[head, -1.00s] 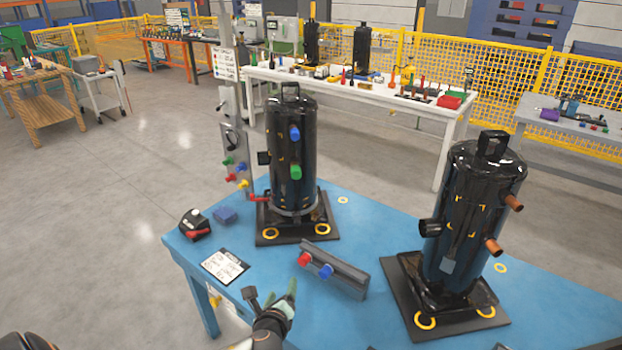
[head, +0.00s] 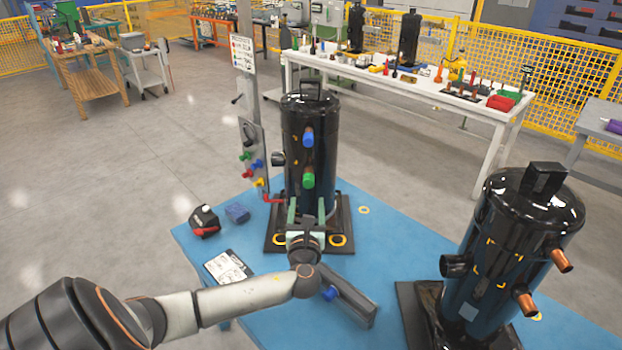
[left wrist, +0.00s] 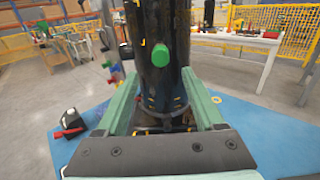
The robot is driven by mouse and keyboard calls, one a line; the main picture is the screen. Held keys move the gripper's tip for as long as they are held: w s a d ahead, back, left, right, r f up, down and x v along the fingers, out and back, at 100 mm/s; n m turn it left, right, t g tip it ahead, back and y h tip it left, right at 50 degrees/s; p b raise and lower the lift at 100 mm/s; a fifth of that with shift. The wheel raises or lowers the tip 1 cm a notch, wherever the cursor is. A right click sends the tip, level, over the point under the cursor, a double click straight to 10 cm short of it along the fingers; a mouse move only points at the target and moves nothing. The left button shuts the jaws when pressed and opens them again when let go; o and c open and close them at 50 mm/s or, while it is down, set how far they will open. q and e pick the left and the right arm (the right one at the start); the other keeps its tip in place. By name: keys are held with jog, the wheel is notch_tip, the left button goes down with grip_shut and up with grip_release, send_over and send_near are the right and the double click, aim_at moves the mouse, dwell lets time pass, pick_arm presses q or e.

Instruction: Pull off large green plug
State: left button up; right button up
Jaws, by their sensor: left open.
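The large green plug (head: 308,181) sits on the front of the left black compressor (head: 311,125), below a blue plug (head: 308,139). In the left wrist view the green plug (left wrist: 160,54) shows ahead, between and above the finger tips. My left gripper (head: 307,205) is open and empty, in front of the compressor and a little below the green plug. Its two green fingers (left wrist: 160,85) stand apart in the left wrist view. My right gripper is not in view.
A second black compressor (head: 515,245) with copper pipes stands at the right on the blue table (head: 400,241). A grey block (head: 350,300) with a blue plug lies under my left arm.

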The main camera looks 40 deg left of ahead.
aim_at(308, 184)
pick_arm(q)
jog(key=b+x, duration=0.1)
jog(key=x, duration=0.6)
jog(key=shift+w+a+f+b, duration=0.15)
jog(key=shift+w+a+b, duration=0.05)
jog(key=shift+w+b, duration=0.1)
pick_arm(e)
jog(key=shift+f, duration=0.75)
pick_arm(q)
jog(key=shift+w+a, duration=0.45)
jog(key=shift+w, duration=0.1)
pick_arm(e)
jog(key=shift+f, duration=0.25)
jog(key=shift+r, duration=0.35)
pick_arm(q)
jog(key=shift+c, duration=0.2)
grip_shut()
dwell(0.7)
jog(key=shift+s, duration=0.1)
